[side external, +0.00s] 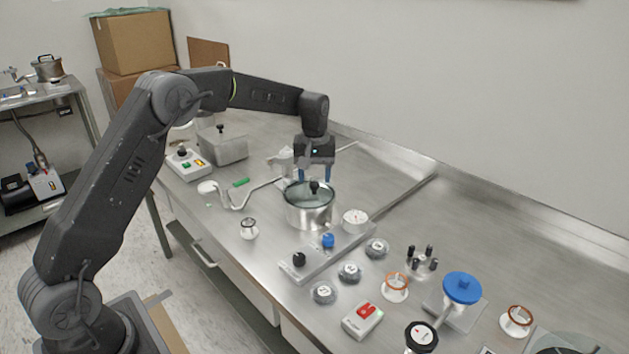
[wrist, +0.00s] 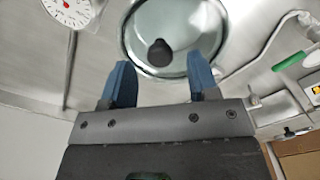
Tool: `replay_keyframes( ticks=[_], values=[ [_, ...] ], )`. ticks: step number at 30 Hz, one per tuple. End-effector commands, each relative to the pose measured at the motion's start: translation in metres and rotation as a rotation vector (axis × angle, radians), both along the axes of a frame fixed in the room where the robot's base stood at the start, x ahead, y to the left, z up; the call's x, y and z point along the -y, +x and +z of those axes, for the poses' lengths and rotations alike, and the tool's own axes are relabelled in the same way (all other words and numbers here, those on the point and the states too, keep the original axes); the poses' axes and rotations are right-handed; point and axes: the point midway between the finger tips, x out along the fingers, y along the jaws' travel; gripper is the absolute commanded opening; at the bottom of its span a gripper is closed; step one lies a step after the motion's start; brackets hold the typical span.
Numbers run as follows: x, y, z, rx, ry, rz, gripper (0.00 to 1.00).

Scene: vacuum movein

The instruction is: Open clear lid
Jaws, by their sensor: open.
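A clear lid (side external: 299,192) with a black knob (side external: 314,187) sits on a round steel vacuum chamber (side external: 308,216) near the middle of the bench. In the wrist view the clear lid (wrist: 190,22) and its black knob (wrist: 160,53) lie just beyond my fingertips. My gripper (side external: 315,174) is above the lid, pointing down, with its blue fingers apart. The gripper also shows in the wrist view (wrist: 161,75), empty, with the knob between the lines of the two fingers but not held. I cannot tell the exact height gap to the knob.
A white gauge (side external: 355,217), a blue valve knob (side external: 328,240) and a black valve knob (side external: 299,259) stand right in front of the chamber. A bent hose (side external: 240,200) runs at its left. Several jars and a blue-topped piece (side external: 462,287) fill the bench's front right.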

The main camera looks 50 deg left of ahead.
Motion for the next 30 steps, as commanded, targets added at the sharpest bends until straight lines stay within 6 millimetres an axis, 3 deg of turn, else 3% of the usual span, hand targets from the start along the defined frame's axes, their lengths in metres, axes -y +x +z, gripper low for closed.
replay_keyframes(
  ticks=[6,15,30],
  values=[
    [0.000,0.000,-0.018,0.000,0.000,0.000,0.55],
    [0.000,0.000,-0.020,0.000,0.000,0.000,0.55],
    [0.000,0.000,-0.019,0.000,0.000,0.000,0.07]
  ],
)
